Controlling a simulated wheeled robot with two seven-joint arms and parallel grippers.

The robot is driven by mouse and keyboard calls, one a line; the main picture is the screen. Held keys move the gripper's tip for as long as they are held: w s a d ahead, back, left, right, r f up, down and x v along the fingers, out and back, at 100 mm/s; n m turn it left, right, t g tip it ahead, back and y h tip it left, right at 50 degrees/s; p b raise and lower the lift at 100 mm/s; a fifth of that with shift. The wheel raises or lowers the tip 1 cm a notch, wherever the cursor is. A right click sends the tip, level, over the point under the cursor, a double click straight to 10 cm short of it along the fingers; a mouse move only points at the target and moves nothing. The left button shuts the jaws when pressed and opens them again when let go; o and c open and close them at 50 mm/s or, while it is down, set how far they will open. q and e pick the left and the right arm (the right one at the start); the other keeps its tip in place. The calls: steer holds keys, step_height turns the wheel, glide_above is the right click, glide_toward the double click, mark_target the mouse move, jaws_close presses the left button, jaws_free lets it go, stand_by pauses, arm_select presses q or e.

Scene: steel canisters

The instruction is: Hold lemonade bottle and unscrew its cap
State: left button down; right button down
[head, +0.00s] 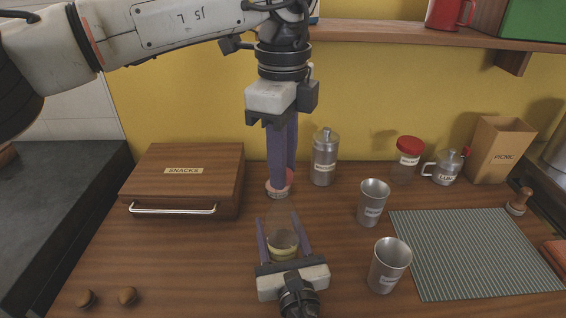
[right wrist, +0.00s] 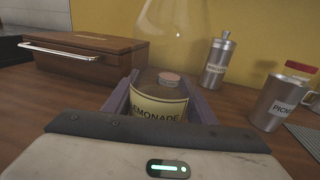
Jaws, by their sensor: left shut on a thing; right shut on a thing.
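The lemonade bottle (head: 283,235) is clear glass and stands upright at the front middle of the table. Its yellow label shows in the right wrist view (right wrist: 158,108). My right gripper (head: 284,236) is shut on its lower body from the front, a finger on each side. My left gripper (head: 279,186) points straight down over the bottle's top, shut on the cap. The fingers mostly hide the cap, so I cannot tell whether it still sits on the neck. The bottle's top is out of the right wrist view.
A round pinkish thing (head: 284,178) shows behind the left fingertips. A snacks box (head: 181,178) stands left, a steel canister (head: 324,160) behind. Steel cups (head: 373,203) (head: 389,266) and a striped mat (head: 475,254) are right. Two small brown knobs (head: 86,298) (head: 127,295) lie front left.

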arm_select(q)
steer(key=shift+r, duration=2)
arm_select(e)
steer(key=c, duration=0.7)
jaws_free()
